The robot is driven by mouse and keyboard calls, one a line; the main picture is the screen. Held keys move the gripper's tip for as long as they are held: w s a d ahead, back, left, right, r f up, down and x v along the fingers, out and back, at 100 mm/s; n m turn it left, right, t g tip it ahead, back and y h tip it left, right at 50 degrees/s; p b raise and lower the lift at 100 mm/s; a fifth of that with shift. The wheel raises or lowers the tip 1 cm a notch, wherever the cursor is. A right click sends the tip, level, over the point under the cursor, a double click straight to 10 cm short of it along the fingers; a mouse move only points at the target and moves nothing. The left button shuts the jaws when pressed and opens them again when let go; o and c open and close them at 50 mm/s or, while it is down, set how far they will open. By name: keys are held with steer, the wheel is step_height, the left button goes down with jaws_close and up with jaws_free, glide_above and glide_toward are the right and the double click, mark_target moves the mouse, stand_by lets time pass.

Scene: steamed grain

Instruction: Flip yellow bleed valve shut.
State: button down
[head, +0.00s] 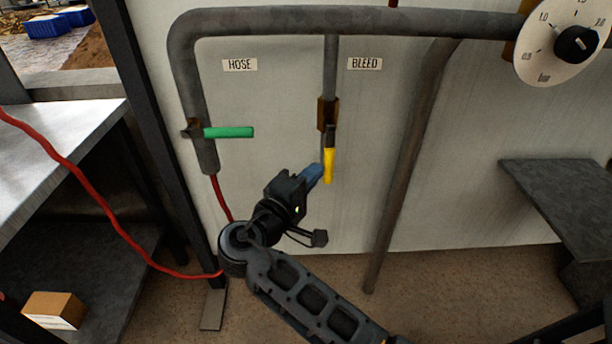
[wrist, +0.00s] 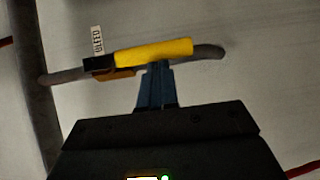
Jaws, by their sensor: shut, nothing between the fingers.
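The yellow bleed valve handle (head: 329,166) hangs straight down from its brown valve body (head: 327,113), in line with the vertical pipe under the BLEED label (head: 365,64). My gripper (head: 318,167) has its blue fingers shut and empty, just left of the handle's lower half in the head view. In the wrist view the handle (wrist: 153,52) lies along the pipe, and the shut fingertips (wrist: 157,66) are at its long edge near the middle. I cannot tell whether they touch it.
A green handle (head: 229,132) sits crosswise on the HOSE pipe to the left, with a red hose (head: 221,198) below. A slanted grey pipe (head: 404,165) stands to the right. A gauge (head: 560,43) is at upper right. The wall between handle and slanted pipe is clear.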

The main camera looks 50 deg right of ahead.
steer(key=shift+s+d+f+n+h+p, duration=0.1)
steer(key=shift+s+d+n+h+p, duration=0.25)
steer(key=shift+n, duration=0.15)
steer(key=shift+s+d+f+n+t+h+p, duration=0.15)
steer(key=shift+s+d+n+t+h+p, duration=0.25)
steer(key=shift+s+n+p, duration=0.4)
steer(key=s+d+r+n+t+h+p, duration=0.2)
steer(key=s+d+r+n+t+p, duration=0.3)
steer(key=n, duration=0.9)
steer(key=shift+s+d+r+n+t, duration=0.35)
steer(key=shift+s+d+t, duration=0.25)
steer(key=shift+s+t, duration=0.85)
steer(key=shift+w+r+h, duration=0.15)
steer(key=shift+r+h, duration=0.05)
steer(key=shift+h, duration=0.15)
steer(key=s+a+f+b, duration=0.4)
steer(key=a+f, duration=0.3)
steer(key=f, duration=0.3)
steer(key=shift+s+a+b, duration=0.15)
steer(key=shift+s+b, duration=0.15)
steer(key=shift+s, duration=0.45)
